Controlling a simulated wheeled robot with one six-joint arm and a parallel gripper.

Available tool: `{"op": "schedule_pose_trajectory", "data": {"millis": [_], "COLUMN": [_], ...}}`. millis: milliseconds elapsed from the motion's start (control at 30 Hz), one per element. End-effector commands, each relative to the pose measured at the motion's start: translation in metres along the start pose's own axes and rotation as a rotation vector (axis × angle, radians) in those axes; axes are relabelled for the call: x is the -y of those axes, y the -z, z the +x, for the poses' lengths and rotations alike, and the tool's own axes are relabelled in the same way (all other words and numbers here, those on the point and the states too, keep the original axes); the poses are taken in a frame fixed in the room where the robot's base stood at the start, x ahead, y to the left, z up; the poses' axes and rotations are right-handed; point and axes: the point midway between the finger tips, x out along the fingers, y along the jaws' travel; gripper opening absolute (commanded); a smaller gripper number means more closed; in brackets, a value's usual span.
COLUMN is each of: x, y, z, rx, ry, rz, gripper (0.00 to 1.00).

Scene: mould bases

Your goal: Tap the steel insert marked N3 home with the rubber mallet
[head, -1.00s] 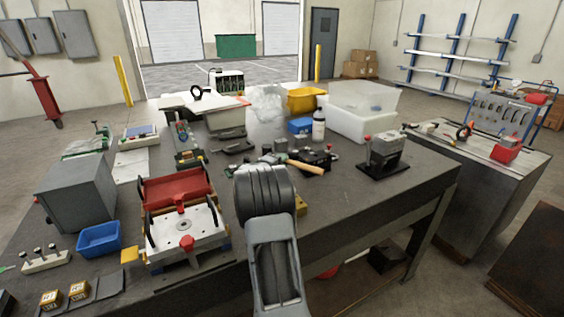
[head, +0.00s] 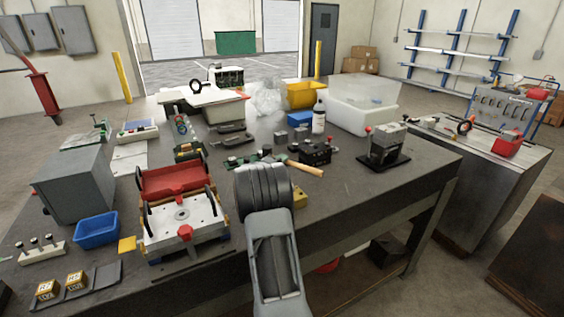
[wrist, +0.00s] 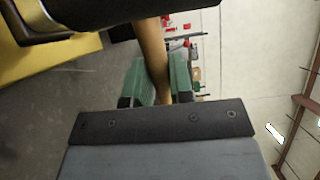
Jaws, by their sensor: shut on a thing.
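The mallet's wooden handle (head: 306,168) shows to the right of my arm in the head view, over the bench. In the wrist view the handle (wrist: 153,58) runs between the green pads of my gripper (wrist: 160,80), which are shut on it. A dark shape across the top of the wrist view may be the mallet head; I cannot tell. The mould base (head: 205,212), with a white top plate and red parts, stands left of my arm. Small steel blocks (head: 281,138) lie beyond my gripper. No N3 mark is legible, so I cannot tell which piece is that insert.
A black fixture (head: 315,152) stands close to the handle, and another block on a black plate (head: 386,150) is farther right. A blue bin (head: 97,231) and grey cabinet (head: 72,185) are at left. The bench's right front (head: 370,195) is clear.

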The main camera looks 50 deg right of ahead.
Motion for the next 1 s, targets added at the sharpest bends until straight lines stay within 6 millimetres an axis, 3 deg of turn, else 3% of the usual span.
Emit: {"op": "schedule_pose_trajectory", "data": {"millis": [33,567,767,1000], "x": [-0.013,-0.017,-0.002,0.031], "y": [0.001,0.001,0.001,0.0], "z": [-0.002,-0.002,-0.002,-0.001], "rx": [0.002,0.003,0.002,0.002], "ry": [-0.02,-0.031,-0.031,-0.024], "rz": [-0.018,-0.027,-0.026,-0.02], "gripper": [0.0,0.0,0.0,0.0]}}
